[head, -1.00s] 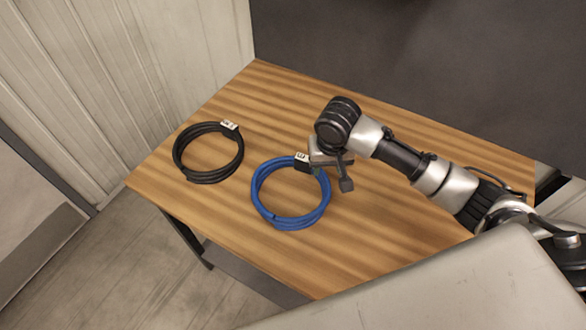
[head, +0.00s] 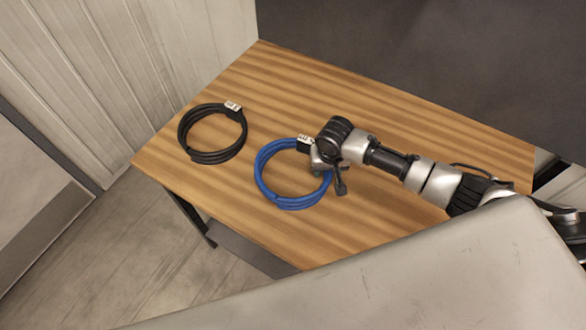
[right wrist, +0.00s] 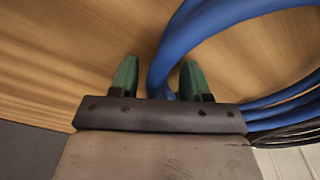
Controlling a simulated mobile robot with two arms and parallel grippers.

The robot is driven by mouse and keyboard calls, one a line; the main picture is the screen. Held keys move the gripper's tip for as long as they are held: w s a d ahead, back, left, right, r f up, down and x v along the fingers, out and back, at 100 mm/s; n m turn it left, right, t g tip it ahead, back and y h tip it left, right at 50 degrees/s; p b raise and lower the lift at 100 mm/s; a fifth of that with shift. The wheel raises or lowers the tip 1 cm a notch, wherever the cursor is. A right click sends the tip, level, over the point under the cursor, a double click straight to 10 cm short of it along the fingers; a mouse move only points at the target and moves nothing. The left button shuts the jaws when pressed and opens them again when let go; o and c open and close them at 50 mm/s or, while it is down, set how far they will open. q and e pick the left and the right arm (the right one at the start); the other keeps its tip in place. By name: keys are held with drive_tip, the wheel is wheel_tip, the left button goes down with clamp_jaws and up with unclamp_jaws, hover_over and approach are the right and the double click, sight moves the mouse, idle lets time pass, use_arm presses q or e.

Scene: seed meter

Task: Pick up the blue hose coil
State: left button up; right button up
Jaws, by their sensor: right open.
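The blue hose coil (head: 293,204) lies flat on the wooden table, with a white-labelled dark tag on its far side. My right gripper (head: 328,178) is at the coil's right edge in the head view, open, with one finger outside the ring. In the right wrist view the two green fingers of the right gripper (right wrist: 159,75) stand apart, and a strand of the blue hose coil (right wrist: 168,62) runs between them. The fingers do not visibly close on it. Part of the coil's right side is hidden by the gripper. My left gripper is not in view.
A black hose coil (head: 212,157) with a white tag lies to the left of the blue one, apart from it. The wooden table (head: 390,217) has bare room around both coils. A dark panel (head: 430,60) stands behind the table, and a pale wall (head: 130,70) at the left.

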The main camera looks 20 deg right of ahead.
clamp_jaws()
drive_tip(key=shift+r, duration=0.1)
